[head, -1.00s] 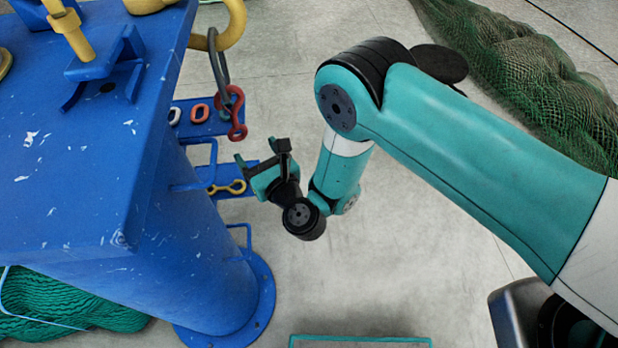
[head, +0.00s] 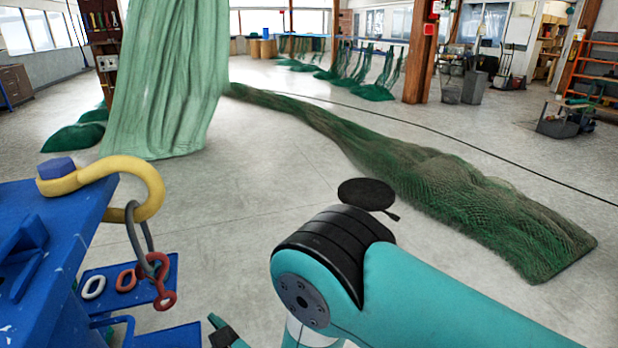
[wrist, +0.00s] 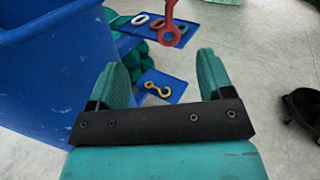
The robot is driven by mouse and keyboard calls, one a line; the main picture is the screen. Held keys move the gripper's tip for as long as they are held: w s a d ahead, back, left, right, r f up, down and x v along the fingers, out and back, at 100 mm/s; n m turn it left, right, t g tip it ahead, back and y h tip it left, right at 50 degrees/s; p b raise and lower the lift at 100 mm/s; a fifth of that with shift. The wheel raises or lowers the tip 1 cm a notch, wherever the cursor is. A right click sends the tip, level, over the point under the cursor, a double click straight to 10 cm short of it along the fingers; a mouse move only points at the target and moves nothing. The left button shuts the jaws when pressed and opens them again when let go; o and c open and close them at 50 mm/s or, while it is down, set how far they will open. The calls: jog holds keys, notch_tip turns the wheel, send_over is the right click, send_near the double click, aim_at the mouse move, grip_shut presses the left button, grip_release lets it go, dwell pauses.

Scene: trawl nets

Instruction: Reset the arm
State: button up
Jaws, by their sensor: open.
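My gripper (wrist: 160,62) is open in the wrist view, with its two teal fingers apart and nothing between them. Only a small part of it (head: 226,332) shows at the bottom edge of the head view, beside the blue stand (head: 45,250). My arm bends at the elbow in the lower middle of the head view. Beyond the fingers in the wrist view, a red link (wrist: 170,28) hangs from above, and a yellow link (wrist: 157,90) lies on a lower blue shelf (wrist: 172,78).
A yellow hook (head: 148,182) with a grey ring (head: 137,235) and red shackle (head: 163,290) hangs off the stand. An upper blue shelf (head: 150,262) holds a white link (head: 93,287) and red link (head: 126,280).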

jog(key=w+d+r+n+g, duration=0.1)
jog(key=d+r+n+g, duration=0.25)
jog(key=r+n, duration=0.55)
jog(key=w+d+r+n+g, duration=0.15)
jog(key=r+n+g, duration=0.25)
jog(key=r+n, duration=0.5)
jog(key=s+d+r+n+g+h, duration=0.1)
jog(key=s+d+n+h, duration=0.2)
jog(key=d, duration=0.7)
jog(key=s+d+r+n+g+h, duration=0.1)
jog(key=s+d+n+h, duration=0.3)
jog(key=d, duration=0.6)
jog(key=s+d+r+n+g+h, duration=0.1)
jog(key=s+d+n, duration=0.4)
jog(key=d, duration=0.5)
jog(key=shift+s+r+n+h, duration=0.25)
jog(key=shift+r+n+h, duration=0.25)
jog(key=shift+r+h, duration=0.5)
jog(key=shift+a+f+g, duration=0.1)
jog(key=shift+f+g, duration=0.1)
jog(key=shift+g, duration=0.05)
